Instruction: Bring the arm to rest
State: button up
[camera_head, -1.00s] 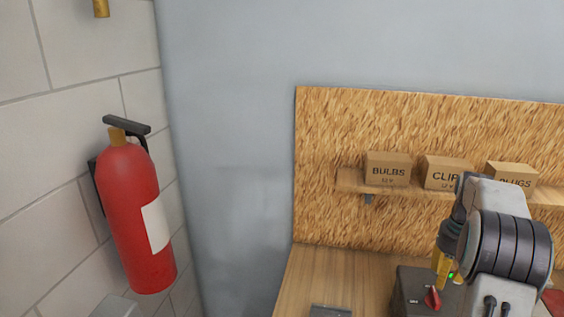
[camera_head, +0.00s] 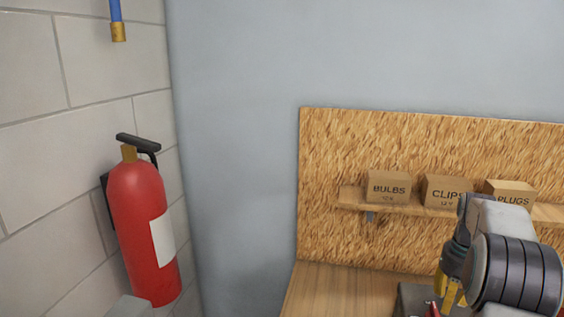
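My arm reaches in from the lower right of the head view, its grey and black links in front of the workbench. My gripper (camera_head: 447,296) shows only in part, as yellow finger pieces pointing down beside the dark box (camera_head: 413,298) with a red switch (camera_head: 432,309) on the bench. The fingertips are hard to make out, and I cannot tell whether they are open or shut. I see nothing held in them.
A wooden bench (camera_head: 335,290) with a chipboard back panel (camera_head: 400,140) stands at right. Its shelf (camera_head: 352,198) holds cartons marked BULBS (camera_head: 388,187), CLIPS (camera_head: 445,189) and PLUGS (camera_head: 510,193). A red fire extinguisher (camera_head: 140,220) hangs on the left block wall.

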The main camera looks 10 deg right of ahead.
jog(key=s+a+r+n+t+b, duration=0.1)
jog(key=s+a+r+n, duration=0.25)
jog(key=a+n, duration=0.5)
jog(key=s+a+r+n+t+b, duration=0.15)
jog(key=s+a+n, duration=0.25)
jog(key=a+n, duration=0.5)
jog(key=s+a+f+n+t+b, duration=0.1)
jog(key=s+a+f+n, duration=0.1)
jog(key=s+a+n, duration=0.2)
jog(key=s+a+f+n+t+b, duration=0.1)
jog(key=s+a+n, duration=0.4)
jog(key=n, duration=1.2)
jog(key=shift+s+a+f+n, duration=0.25)
jog(key=shift+s+f, duration=0.65)
jog(key=shift+s, duration=1.5)
jog(key=shift+d, duration=0.1)
